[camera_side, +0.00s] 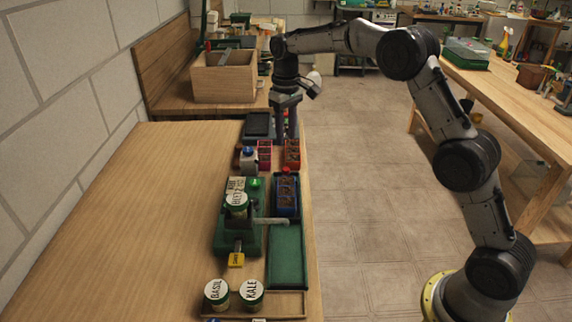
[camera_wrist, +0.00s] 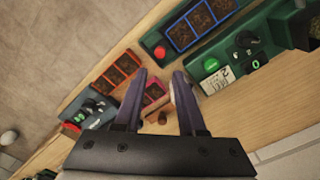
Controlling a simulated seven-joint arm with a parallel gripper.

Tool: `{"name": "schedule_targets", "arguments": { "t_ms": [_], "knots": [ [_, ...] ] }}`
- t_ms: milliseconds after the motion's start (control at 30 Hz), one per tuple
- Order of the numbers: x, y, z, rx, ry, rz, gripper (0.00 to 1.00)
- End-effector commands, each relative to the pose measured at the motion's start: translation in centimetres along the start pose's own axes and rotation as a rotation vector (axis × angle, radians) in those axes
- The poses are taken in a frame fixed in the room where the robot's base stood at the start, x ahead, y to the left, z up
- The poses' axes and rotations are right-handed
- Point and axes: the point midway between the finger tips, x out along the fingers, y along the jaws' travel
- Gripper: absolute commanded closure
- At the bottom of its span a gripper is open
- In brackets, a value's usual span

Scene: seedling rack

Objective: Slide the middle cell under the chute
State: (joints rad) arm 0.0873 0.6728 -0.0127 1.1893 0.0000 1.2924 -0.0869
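The blue seedling strip (camera_side: 286,211) holds several soil-filled cells and lies in the green rail (camera_side: 288,255) beside the green seeder (camera_side: 225,235). A grey arm (camera_side: 270,221), perhaps the chute, reaches from the seeder over the rail at the strip's near end. Which cell is under the chute I cannot tell. The wrist view shows the blue strip (camera_wrist: 181,37) at the top, with a red knob (camera_wrist: 160,52) by its end. My gripper (camera_side: 287,137) points down beyond the strip's far end, above the small trays. Its fingers (camera_wrist: 160,80) are apart, with nothing visibly held.
A red tray (camera_side: 292,153) and a pink tray (camera_side: 264,155) stand beyond the rail. The pink tray (camera_wrist: 153,94) shows between my fingers in the wrist view. BASIL (camera_side: 216,294) and KALE (camera_side: 251,293) jars stand in front. The left tabletop is clear.

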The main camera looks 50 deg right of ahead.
Motion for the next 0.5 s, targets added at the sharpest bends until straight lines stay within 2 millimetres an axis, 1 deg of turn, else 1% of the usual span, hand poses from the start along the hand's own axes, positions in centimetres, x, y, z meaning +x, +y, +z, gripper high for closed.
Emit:
{"name": "schedule_targets", "arguments": {
  "t_ms": [33, 300, 400, 500],
  "knots": [
    [1.2, 0.0, 0.1, 0.000, -0.005, 0.000, 0.60],
    [6.4, 0.0, 0.1, 0.000, -0.004, 0.000, 0.60],
    [8.0, 0.0, 0.1, 0.000, -0.004, 0.000, 0.60],
    [9.1, 0.0, 0.0, 0.000, -0.002, 0.000, 0.60]
  ]
}}
